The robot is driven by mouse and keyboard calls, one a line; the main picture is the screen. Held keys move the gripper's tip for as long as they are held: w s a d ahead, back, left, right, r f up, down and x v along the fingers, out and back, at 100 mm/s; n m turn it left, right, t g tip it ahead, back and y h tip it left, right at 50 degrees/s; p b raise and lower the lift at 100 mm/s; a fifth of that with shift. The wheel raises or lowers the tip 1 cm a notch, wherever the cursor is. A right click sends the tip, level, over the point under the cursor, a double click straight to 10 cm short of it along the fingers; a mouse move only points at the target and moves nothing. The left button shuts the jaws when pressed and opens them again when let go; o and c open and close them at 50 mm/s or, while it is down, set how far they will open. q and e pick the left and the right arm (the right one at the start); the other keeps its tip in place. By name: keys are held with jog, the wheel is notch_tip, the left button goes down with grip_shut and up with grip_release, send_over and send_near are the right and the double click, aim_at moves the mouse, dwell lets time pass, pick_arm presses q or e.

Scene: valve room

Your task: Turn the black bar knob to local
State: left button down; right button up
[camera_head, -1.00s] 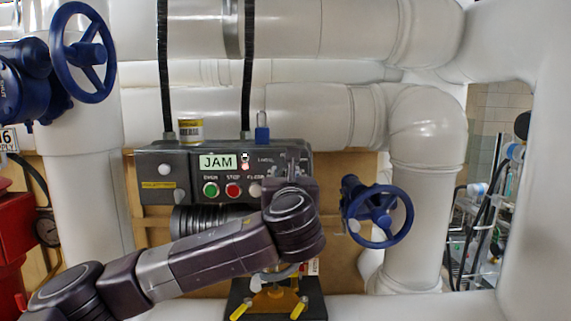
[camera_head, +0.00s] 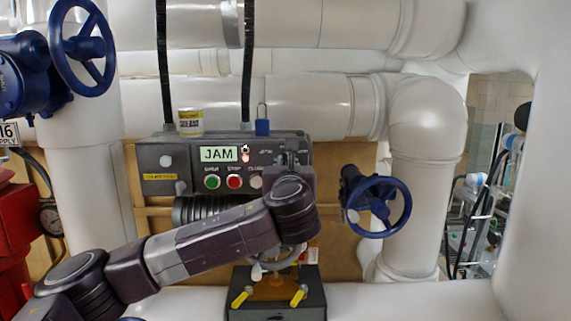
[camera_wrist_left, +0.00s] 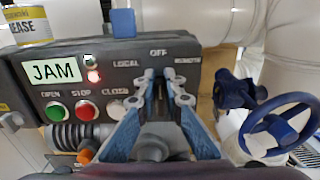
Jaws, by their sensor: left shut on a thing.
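The grey control box (camera_head: 160,150) hangs in the middle of the head view, with a lit JAM display (camera_head: 219,154). My left gripper (camera_head: 293,150) is at the right end of its front face; the gripper also shows in the left wrist view (camera_wrist_left: 163,78). Its fingers are shut on the black bar knob (camera_wrist_left: 160,91), which shows only as a dark strip between them. The OFF label (camera_wrist_left: 158,52) is just above the fingertips, and the LOCAL label (camera_wrist_left: 125,63) is to their upper left. The fingers hide most of the knob, so its exact angle is unclear. My right gripper is not in view.
Green (camera_wrist_left: 56,112), red (camera_wrist_left: 88,110) and white (camera_wrist_left: 116,107) push buttons sit left of the fingers. A blue handwheel (camera_head: 380,207) stands close on the right. A blue padlock (camera_head: 262,127) and a yellow-white can (camera_head: 190,122) are on top of the box.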

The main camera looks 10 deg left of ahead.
pick_arm(q)
jog(key=shift+f, duration=0.1)
jog(key=shift+a+f+n+b, duration=0.15)
jog(key=shift+a+n+b, duration=0.05)
jog(key=shift+n+b, duration=1)
jog(key=shift+s+a+f+n+b, duration=0.1)
jog(key=shift+a+n+b, duration=0.1)
jog(key=shift+n+b, duration=1.1)
jog(key=shift+a+f+n+b, duration=0.15)
jog(key=shift+n+b, duration=0.5)
jog(key=shift+n, duration=1.1)
jog(key=shift+s+a+n+b, duration=0.1)
jog(key=shift+a+n+b, duration=0.15)
jog(key=shift+n+b, duration=1.05)
jog(key=shift+n, duration=0.45)
jog(key=c, duration=2)
grip_release()
jog(key=shift+w, duration=0.1)
jog(key=shift+c, duration=0.2)
